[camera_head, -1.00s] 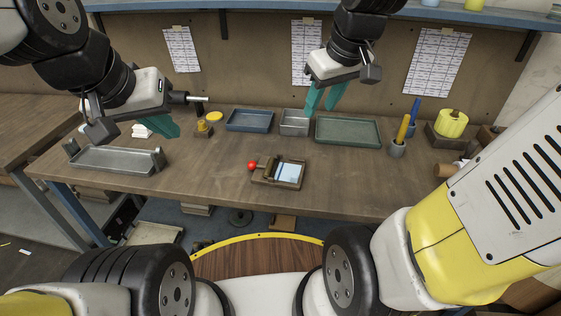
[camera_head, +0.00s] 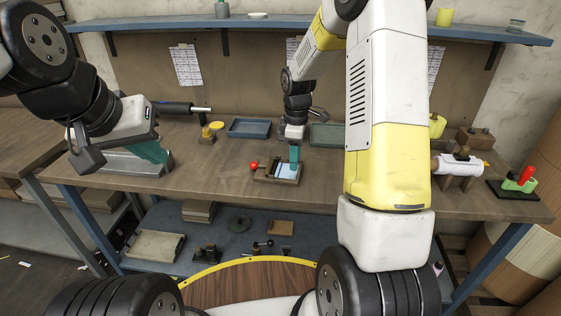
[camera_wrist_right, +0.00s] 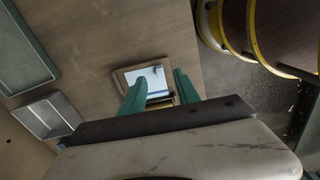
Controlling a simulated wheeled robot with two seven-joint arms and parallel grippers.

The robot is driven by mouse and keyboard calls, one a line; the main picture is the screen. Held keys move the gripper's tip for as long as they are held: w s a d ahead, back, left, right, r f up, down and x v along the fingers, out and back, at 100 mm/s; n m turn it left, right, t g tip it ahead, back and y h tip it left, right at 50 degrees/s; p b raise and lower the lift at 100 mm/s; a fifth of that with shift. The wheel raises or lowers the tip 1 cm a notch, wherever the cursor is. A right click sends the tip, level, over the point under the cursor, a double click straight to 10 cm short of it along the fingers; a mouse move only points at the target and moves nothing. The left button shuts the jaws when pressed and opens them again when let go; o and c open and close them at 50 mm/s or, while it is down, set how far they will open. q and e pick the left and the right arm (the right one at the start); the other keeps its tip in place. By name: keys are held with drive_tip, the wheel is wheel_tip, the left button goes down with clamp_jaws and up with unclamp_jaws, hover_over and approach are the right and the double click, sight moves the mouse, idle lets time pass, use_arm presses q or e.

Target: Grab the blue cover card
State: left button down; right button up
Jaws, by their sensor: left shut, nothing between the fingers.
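The light blue card (camera_head: 284,171) lies in a small wooden fixture (camera_head: 263,178) with a red ball knob (camera_head: 254,165) on the table. My right gripper (camera_head: 295,160) points down over the right part of this fixture and hides some of the card. In the right wrist view the card (camera_wrist_right: 158,76) shows between the two green fingers, which stand apart with nothing gripped. I cannot tell whether the fingertips touch the fixture. My left gripper (camera_head: 153,153) is shut and empty, over the left side of the table.
A blue tray (camera_head: 249,128) and a green tray (camera_head: 326,135) stand at the back. A long metal tray (camera_head: 125,163) lies at the left, below my left gripper. My right arm covers the table right of the fixture. The table in front of the fixture is clear.

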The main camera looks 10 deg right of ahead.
sight(294, 173)
wheel_tip(294, 173, down, 5)
drive_tip(key=shift+w+f, duration=0.1)
clamp_jaws()
